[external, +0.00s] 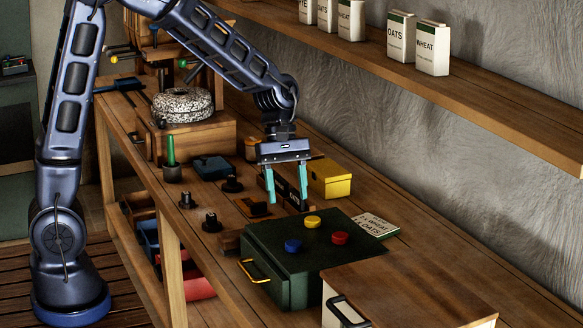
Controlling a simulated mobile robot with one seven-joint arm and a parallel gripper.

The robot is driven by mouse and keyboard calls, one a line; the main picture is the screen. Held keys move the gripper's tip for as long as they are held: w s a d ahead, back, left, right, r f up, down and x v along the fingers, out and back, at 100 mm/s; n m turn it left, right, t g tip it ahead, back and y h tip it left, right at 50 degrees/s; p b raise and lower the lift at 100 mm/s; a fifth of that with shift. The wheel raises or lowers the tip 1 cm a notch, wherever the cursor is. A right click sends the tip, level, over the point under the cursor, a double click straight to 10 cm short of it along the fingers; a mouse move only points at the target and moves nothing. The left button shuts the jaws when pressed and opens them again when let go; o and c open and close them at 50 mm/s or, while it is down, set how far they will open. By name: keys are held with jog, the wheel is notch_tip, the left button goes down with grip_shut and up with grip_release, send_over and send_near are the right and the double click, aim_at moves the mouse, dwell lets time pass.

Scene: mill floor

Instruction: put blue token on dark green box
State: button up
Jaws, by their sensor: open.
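The blue token (293,246) lies on top of the dark green box (272,240), near the left part of its lid. A red token (340,238) and a yellow token (312,221) lie on the same lid, apart from the blue one. The box stands on the wooden bench and has a yellow handle on its front. My gripper (287,187) points down with its teal fingers apart and nothing between them. It is above the bench, behind the dark green box and clear of the tokens.
A yellow box (329,179) stands behind the green box, right of my gripper. A wooden-topped box (410,285) stands at the front right. A booklet (374,225) lies beside the green box. Dark knobbed pieces (212,223) stand to the left. A shelf with cartons (432,48) runs above.

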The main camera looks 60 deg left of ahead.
jog(key=s+a+r+m+t+y, duration=0.2)
jog(key=s+a+r+m, duration=0.2)
jog(key=s+r+m, duration=0.65)
jog(key=s+a+r+m+t+y, duration=0.1)
jog(key=s+r+m, duration=0.1)
jog(key=s, duration=0.6)
jog(key=s+a+r+m+t+y, duration=0.1)
jog(key=s+m, duration=0.3)
jog(key=s, duration=0.5)
jog(key=shift+a+r+t+y, duration=0.3)
jog(key=shift+a+r+t, duration=0.3)
jog(key=shift+a, duration=0.1)
jog(key=shift+s, duration=0.1)
